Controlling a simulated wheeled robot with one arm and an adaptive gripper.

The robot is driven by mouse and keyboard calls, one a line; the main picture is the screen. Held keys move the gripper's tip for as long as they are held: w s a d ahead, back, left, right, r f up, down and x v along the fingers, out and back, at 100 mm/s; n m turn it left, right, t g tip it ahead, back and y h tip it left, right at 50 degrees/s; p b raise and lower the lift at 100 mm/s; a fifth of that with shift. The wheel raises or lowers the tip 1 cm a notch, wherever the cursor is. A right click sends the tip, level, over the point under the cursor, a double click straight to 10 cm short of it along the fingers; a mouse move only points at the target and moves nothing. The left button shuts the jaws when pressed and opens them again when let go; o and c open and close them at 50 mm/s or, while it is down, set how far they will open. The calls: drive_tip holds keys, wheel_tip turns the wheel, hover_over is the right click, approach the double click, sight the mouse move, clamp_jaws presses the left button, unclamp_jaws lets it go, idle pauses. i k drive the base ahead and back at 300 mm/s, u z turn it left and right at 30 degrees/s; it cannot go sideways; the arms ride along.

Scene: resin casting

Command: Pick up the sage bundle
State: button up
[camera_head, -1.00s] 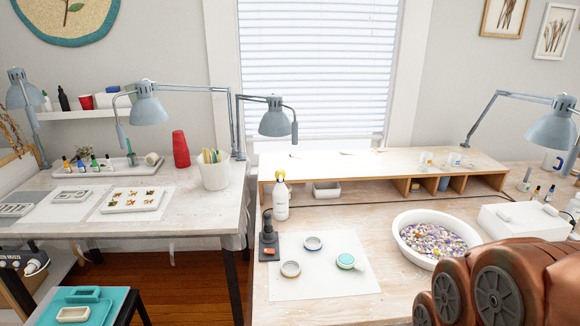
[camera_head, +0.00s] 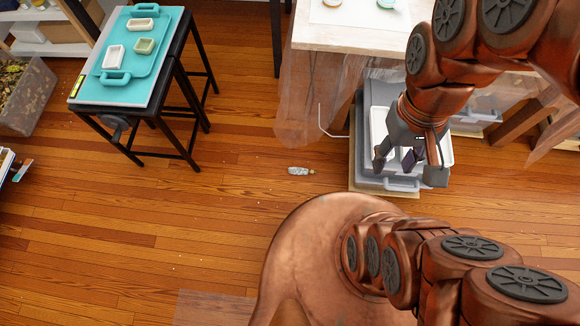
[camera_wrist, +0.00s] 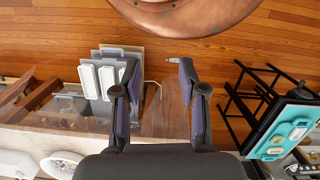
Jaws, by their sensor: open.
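A small pale grey-green bundle (camera_head: 300,171) with a brownish right end lies on the wooden floor. I take it to be the sage bundle. In the wrist view it is a small pale shape (camera_wrist: 174,60) by the right fingertip, partly hidden by that finger. My gripper (camera_head: 409,165) is open and empty, to the right of the bundle in the head view, in front of grey trays. In the wrist view my gripper (camera_wrist: 158,68) has its fingers spread apart, well above the floor.
Stacked grey and white trays (camera_head: 372,183) sit on the floor under the worktable (camera_head: 345,37). A black-legged stand holds a teal tray (camera_head: 138,62) at upper left. A bin (camera_head: 28,100) stands at the far left. The floor around the bundle is clear.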

sight(298, 172)
drive_tip(key=u, duration=0.15)
drive_tip(key=k, duration=0.65)
drive_tip(key=z, duration=1.4)
drive_tip(key=i, duration=1.1)
drive_tip(key=u, duration=3.45)
